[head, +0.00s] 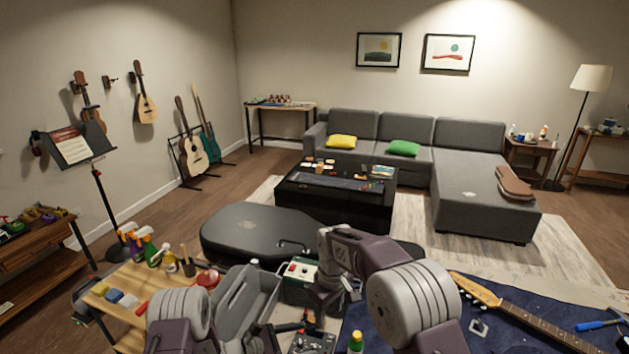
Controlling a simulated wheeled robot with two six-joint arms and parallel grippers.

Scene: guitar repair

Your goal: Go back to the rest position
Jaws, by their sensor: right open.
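My right gripper (322,312) hangs near the middle of the bottom of the head view, pointing down, beside a green and white box (299,271) on the workbench. Its jaws are open, and I see nothing held between them. My own right arm link covers part of the bench behind it. My left arm's links show at the bottom left, but the left gripper itself cannot be made out.
A guitar neck (500,305) lies on a dark blue cloth (465,335) at right. A grey toolbox (250,305) and spray bottles (150,247) stand at left. A black guitar case (245,228) lies behind the bench. Open floor and a sofa (480,205) are farther back.

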